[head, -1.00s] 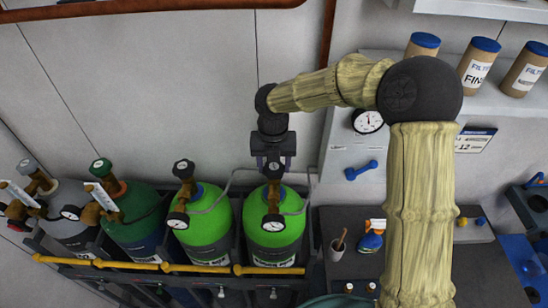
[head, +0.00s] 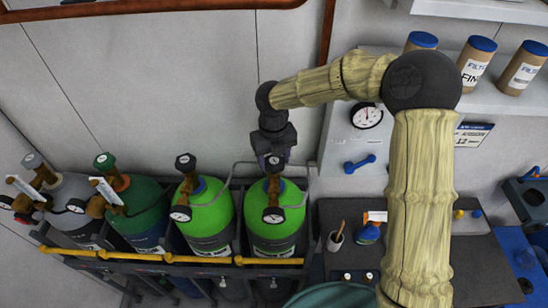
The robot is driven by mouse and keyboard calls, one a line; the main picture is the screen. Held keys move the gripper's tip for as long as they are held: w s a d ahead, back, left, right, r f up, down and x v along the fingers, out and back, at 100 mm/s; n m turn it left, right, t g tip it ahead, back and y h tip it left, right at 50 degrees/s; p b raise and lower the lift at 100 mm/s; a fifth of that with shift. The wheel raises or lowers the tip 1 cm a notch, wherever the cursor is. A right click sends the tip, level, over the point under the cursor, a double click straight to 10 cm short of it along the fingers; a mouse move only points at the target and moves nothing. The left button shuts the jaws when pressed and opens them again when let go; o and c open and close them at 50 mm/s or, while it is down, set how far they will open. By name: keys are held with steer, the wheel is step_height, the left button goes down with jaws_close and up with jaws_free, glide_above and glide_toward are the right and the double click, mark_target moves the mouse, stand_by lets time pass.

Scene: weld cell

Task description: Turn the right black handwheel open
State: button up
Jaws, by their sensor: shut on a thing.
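The right black handwheel (head: 273,163) tops the brass valve of the right bright-green cylinder (head: 272,222). My gripper (head: 273,154) comes down on it from above and behind, shut on the handwheel. The fingers are small and dark here, so their exact contact is hard to see. A similar black handwheel (head: 185,161) stands untouched on the left bright-green cylinder (head: 207,218). A round gauge (head: 273,215) sits on the front of the right valve.
A dark green cylinder (head: 137,216) and a grey cylinder (head: 75,200) stand farther left. A yellow rail (head: 170,257) runs in front of the cylinders. A grey hose (head: 308,180) loops beside the right one. A dark bench (head: 335,215) lies to the right.

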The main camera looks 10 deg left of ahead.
mark_target(274, 161)
steer(key=o, duration=1)
steer(key=shift+r, duration=0.1)
step_height(274, 161, up, 12)
steer(key=b, duration=0.4)
steer(key=shift+b, duration=0.4)
